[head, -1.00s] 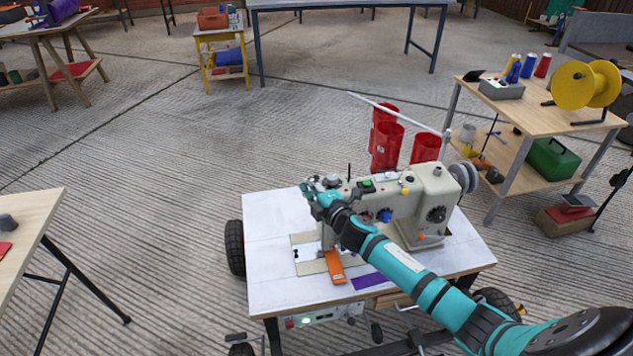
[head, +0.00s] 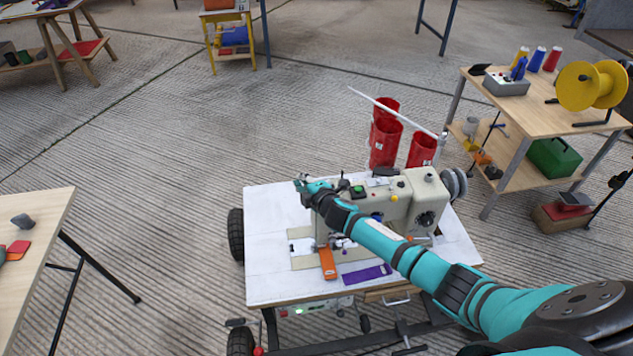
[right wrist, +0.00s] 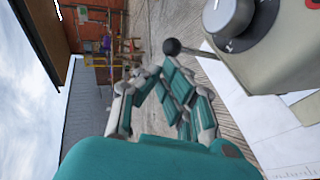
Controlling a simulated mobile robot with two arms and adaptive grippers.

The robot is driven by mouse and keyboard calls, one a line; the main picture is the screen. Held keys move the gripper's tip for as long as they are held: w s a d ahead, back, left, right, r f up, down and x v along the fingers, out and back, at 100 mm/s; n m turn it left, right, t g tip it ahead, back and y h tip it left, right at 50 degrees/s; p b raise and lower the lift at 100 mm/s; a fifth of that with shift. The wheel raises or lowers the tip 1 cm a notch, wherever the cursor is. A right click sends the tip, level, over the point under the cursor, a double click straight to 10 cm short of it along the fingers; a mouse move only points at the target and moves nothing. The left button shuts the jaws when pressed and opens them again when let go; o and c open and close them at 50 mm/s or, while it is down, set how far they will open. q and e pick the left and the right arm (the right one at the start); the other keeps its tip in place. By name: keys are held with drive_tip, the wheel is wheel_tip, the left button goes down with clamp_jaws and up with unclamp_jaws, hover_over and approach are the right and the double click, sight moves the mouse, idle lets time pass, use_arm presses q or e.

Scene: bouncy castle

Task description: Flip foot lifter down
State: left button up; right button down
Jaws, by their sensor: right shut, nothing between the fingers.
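The sewing machine (head: 400,192) is cream-coloured and stands on a white-topped wheeled table. In the right wrist view, a short lever with a dark ball knob (right wrist: 172,47) sticks out from the machine's body (right wrist: 285,55). It seems to be the foot lifter, and with that view turned sideways its knob end seems to point upward. My right gripper (head: 302,184) is at the left end of the machine head, above the tabletop. Its fingers (right wrist: 155,78) are closed and empty, just short of the knob; I cannot tell whether they touch. My left gripper is not in view.
The white tabletop (head: 270,265) holds an orange strip (head: 327,264) and a purple strip (head: 367,274). Red cylinders (head: 385,145) stand behind the machine. A shelf table with a yellow spool (head: 590,86) is at right. A wooden table (head: 35,225) is at left.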

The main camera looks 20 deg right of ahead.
use_arm(q)
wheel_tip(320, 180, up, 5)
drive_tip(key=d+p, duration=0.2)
drive_tip(key=p, duration=0.1)
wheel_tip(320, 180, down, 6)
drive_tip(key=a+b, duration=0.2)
drive_tip(key=b, duration=0.4)
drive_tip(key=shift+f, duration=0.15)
use_arm(e)
drive_tip(key=w+d+f+g, duration=0.1)
drive_tip(key=w+d, duration=0.1)
drive_tip(key=w, duration=0.6)
drive_tip(key=shift+f, duration=0.3)
drive_tip(key=shift+d, duration=0.15)
